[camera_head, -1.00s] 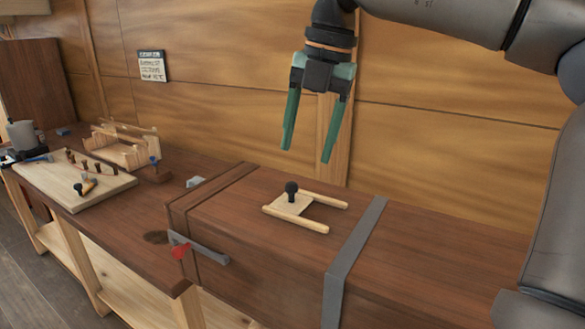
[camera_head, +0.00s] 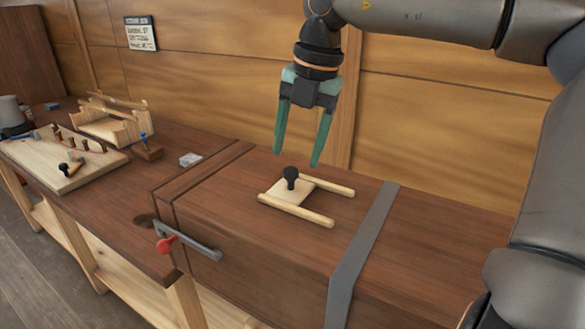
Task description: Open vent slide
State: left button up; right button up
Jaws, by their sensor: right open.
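The vent slide (camera_head: 290,191) is a pale wooden plate with a black knob (camera_head: 291,177) standing up from it. It sits between two pale wooden rails (camera_head: 300,214) on top of a long dark wooden box (camera_head: 235,206). The plate is at the left end of the rails, and bare box top shows between the rails to its right. My right gripper (camera_head: 296,160) points down with its two green fingers apart and empty. It is above the knob and appears not to touch it. My left gripper is not in view.
A grey metal strap (camera_head: 362,250) crosses the box right of the rails. A grey bar with a red knob (camera_head: 167,243) is at the box's left end. The bench at left holds a pale board (camera_head: 60,165), a wooden frame (camera_head: 112,126) and small tools. A wooden wall stands behind.

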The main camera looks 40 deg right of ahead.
aim_at(292, 168)
jog(key=shift+w+a+f, duration=0.1)
jog(key=shift+w+f, duration=0.15)
jog(key=shift+f, duration=0.9)
jog(key=shift+w+a+f, duration=0.1)
jog(key=shift+w+f, duration=0.1)
jog(key=shift+f, duration=0.95)
grip_shut()
